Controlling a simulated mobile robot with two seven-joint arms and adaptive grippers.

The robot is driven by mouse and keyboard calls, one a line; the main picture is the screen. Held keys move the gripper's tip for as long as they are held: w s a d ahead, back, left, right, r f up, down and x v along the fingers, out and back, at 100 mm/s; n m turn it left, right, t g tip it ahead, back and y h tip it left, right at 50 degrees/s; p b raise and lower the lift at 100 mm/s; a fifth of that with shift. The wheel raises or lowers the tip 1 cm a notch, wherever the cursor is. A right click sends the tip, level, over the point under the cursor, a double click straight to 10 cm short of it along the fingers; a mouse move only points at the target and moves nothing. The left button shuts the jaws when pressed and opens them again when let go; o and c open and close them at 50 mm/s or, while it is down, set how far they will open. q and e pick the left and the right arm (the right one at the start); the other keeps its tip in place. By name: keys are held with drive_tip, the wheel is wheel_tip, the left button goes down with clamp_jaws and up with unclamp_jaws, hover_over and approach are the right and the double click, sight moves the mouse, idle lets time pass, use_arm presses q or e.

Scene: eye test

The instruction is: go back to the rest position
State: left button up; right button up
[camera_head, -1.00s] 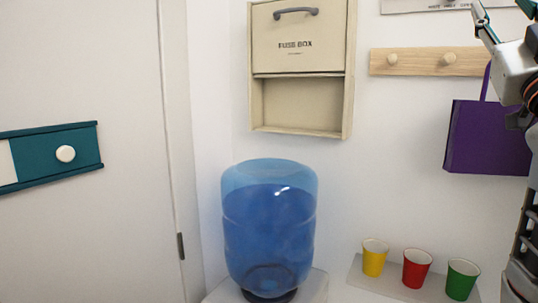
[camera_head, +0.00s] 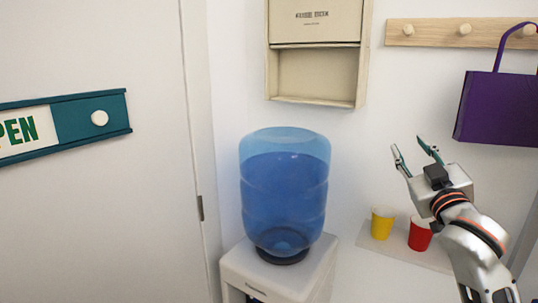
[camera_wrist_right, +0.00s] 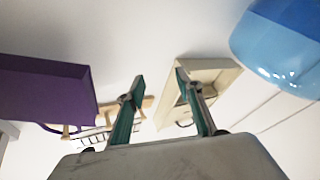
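My right gripper (camera_head: 413,152) is in the head view at the right, raised in front of the wall above the cups. Its two fingers are apart with nothing between them. In the right wrist view the same gripper (camera_wrist_right: 160,92) also shows spread, empty fingers. My left gripper is in neither view.
A blue water bottle (camera_head: 285,195) stands on a white dispenser (camera_head: 262,277). Yellow (camera_head: 382,222) and red (camera_head: 420,234) cups stand on a tray (camera_head: 372,246). A purple bag (camera_head: 497,108) hangs from the peg rail (camera_head: 437,36).

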drive_tip(key=s+a+f+g+y, duration=0.1)
drive_tip(key=s+a+f+g, duration=0.1)
drive_tip(key=f, duration=1)
drive_tip(key=s+a+f+g+y, duration=0.1)
drive_tip(key=s+a+f+g, duration=0.1)
drive_tip(key=f, duration=0.9)
drive_tip(key=s+a+f+g, duration=0.1)
drive_tip(key=s+a+f, duration=0.1)
drive_tip(key=f, duration=1)
drive_tip(key=s+a+f+g, duration=0.2)
drive_tip(key=s+f, duration=1)
drive_tip(key=f, duration=0.1)
drive_tip(key=s+a+f+g+y, duration=0.1)
drive_tip(key=s+a+f+g, duration=0.2)
drive_tip(key=s+f, duration=1)
drive_tip(key=shift+s+f+m+y, duration=0.25)
drive_tip(key=shift+s+m+y, duration=0.05)
drive_tip(key=shift+a, duration=0.1)
drive_tip(key=shift+c, duration=1)
